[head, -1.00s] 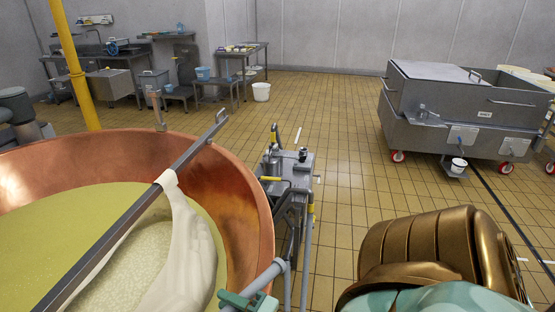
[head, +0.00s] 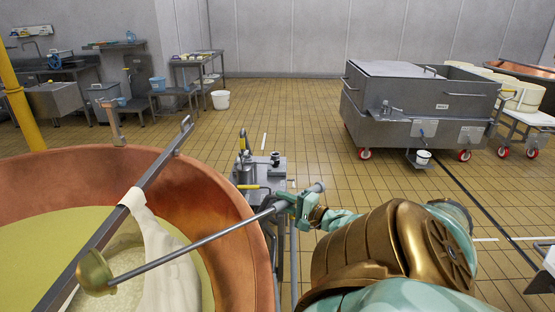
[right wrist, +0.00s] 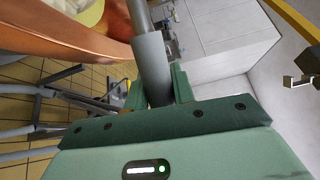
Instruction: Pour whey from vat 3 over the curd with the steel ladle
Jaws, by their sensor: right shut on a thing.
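My right gripper (head: 302,206) is shut on the handle end of the steel ladle (head: 190,243), beyond the right rim of the copper vat (head: 225,205). The ladle reaches left over the rim, and its brassy-looking bowl (head: 95,272) appears above the curd (head: 125,292); its contents cannot be made out. Yellow-green whey (head: 50,232) fills the vat around the curd. A white cloth (head: 165,265) hangs from a steel bar (head: 120,215) across the vat and wraps the curd. In the right wrist view, the fingers clasp the grey handle (right wrist: 151,62). My left gripper is out of view.
A steel pump unit (head: 262,172) stands close to the vat's right side, near my right gripper. A wheeled steel tub (head: 420,105) stands at the back right. Benches and a white bucket (head: 220,100) are at the back left. The tiled floor between is open.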

